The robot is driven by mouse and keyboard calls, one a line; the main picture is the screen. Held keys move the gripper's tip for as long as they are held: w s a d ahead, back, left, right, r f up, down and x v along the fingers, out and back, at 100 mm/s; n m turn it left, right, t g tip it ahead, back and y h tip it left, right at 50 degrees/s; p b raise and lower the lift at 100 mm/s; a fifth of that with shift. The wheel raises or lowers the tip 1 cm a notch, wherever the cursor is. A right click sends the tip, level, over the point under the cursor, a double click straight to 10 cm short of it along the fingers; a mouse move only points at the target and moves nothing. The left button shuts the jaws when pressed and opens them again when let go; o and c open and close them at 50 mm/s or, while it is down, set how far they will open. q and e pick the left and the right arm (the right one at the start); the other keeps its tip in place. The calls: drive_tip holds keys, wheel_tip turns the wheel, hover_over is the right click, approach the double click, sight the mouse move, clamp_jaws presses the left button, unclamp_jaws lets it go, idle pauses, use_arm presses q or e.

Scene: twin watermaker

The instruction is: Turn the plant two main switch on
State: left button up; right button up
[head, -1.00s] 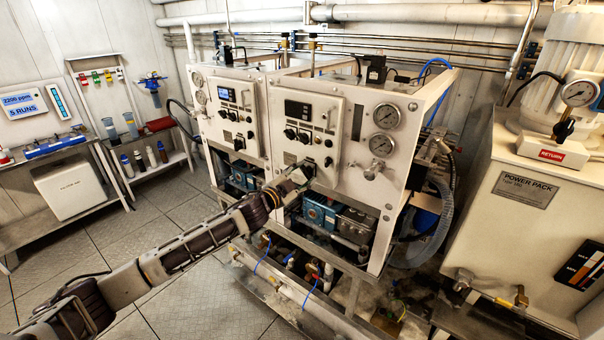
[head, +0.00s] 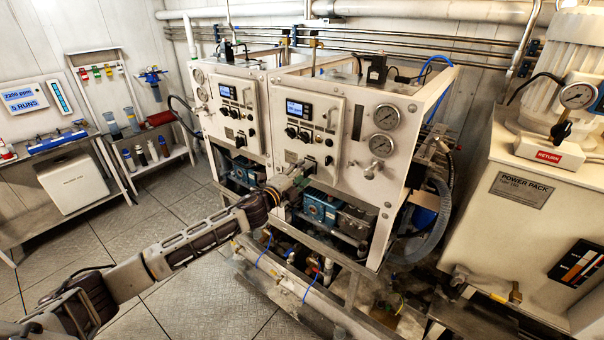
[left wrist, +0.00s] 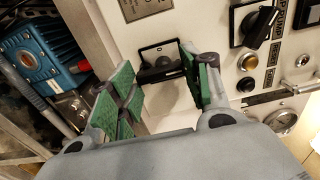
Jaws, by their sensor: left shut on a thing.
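The plant two panel (head: 338,120) is the right one of two cream panels in the head view. Its small display (head: 299,109) is lit blue. The main switch, a black rotary handle on a dark square plate (left wrist: 160,62), is low on that panel in the left wrist view. My left gripper (head: 298,172) is at the panel's lower edge, its green-padded fingers (left wrist: 158,76) on either side of the switch handle and shut on it. In the head view the gripper partly hides the switch. My right gripper is not in view.
The other panel (head: 240,125), its display also lit, stands to the left. Black knobs (left wrist: 262,27) and small buttons lie close to the right finger. A blue pump (head: 320,208) sits below. The power pack (head: 520,200) stands at the right.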

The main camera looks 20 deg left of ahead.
use_arm(q)
drive_tip(key=shift+f, duration=0.1)
idle(0.3)
drive_tip(key=o, duration=1)
drive_tip(key=shift+s, duration=0.1)
drive_tip(key=shift+v, duration=5.85)
